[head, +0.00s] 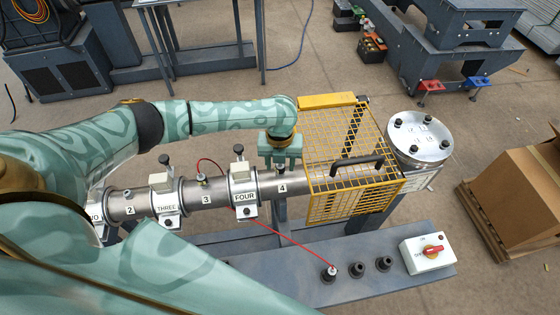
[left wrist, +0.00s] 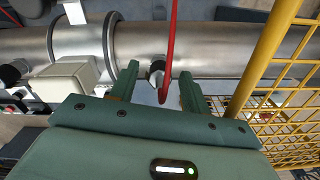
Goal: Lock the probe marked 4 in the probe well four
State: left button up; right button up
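The steel barrel carries a plate marked 4 (head: 282,188) between the heater band marked FOUR (head: 244,197) and the yellow guard. My left gripper (head: 282,166) is at the barrel just above this plate. In the left wrist view its two fingers (left wrist: 158,86) stand apart, open. A small metal fitting (left wrist: 157,70) shows between them, and a red cable (left wrist: 171,45) runs down to the gap. I cannot tell whether the fitting is the well or a probe. A light-tipped piece (head: 330,271) with a red cable stands on the bench; its marking is unreadable. My right gripper is out of view.
The yellow mesh guard (head: 340,120) stands close right of the left gripper and also shows in the left wrist view (left wrist: 262,60). Black holders (head: 384,264) and a red-switch box (head: 428,252) are on the bench. Another probe (head: 201,180) sits by plate 3.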

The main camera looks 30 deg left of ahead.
pick_arm(q)
notch_tip(320, 180, up, 16)
jog(key=p, duration=0.4)
jog(key=shift+r+p, duration=0.15)
jog(key=shift+p, duration=0.25)
